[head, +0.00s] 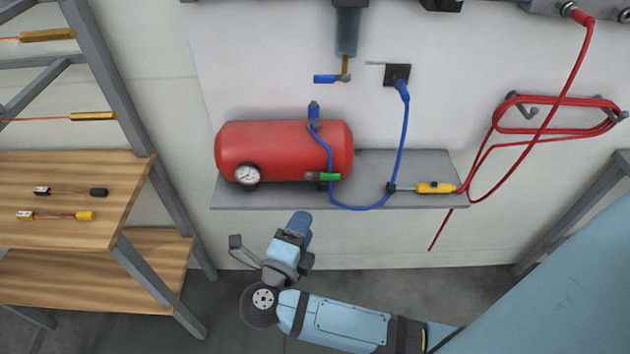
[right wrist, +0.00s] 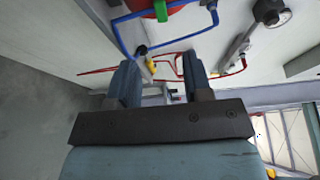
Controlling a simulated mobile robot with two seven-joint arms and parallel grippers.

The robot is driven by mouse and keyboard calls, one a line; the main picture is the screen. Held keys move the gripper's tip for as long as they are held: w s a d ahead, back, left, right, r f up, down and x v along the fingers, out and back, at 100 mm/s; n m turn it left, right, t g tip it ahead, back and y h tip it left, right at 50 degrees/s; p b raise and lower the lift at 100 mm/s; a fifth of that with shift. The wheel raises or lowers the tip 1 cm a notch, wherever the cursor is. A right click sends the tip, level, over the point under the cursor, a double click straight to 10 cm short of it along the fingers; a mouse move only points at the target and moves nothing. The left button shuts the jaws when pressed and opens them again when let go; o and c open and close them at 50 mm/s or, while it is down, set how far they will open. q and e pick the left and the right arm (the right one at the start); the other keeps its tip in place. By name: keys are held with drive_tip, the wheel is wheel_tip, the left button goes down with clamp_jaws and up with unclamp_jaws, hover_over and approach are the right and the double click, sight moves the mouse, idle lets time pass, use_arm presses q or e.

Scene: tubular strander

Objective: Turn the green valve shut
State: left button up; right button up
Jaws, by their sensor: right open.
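The green valve (head: 329,176) is a small green handle at the lower right front of the red compressor tank (head: 285,148), by the blue hose. In the right wrist view the green valve (right wrist: 161,10) shows at the top edge, below the red tank. My right gripper (head: 301,222) is below the shelf and a little left of the valve, apart from it. In the right wrist view its two fingers (right wrist: 164,80) are spread with nothing between them. My left gripper is not in view.
A grey shelf (head: 405,166) carries the tank and a yellow-handled fitting (head: 436,188). A blue hose (head: 402,135) loops in front of the shelf edge. A red hose coil (head: 555,115) hangs at right. A wooden rack (head: 70,220) stands at left.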

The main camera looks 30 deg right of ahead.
sight(329, 178)
drive_tip(key=p+x, duration=0.1)
drive_tip(key=x, duration=1.2)
drive_tip(key=shift+w+d, duration=0.1)
drive_tip(key=shift+d, duration=0.25)
drive_tip(key=shift+c, duration=0.3)
clamp_jaws()
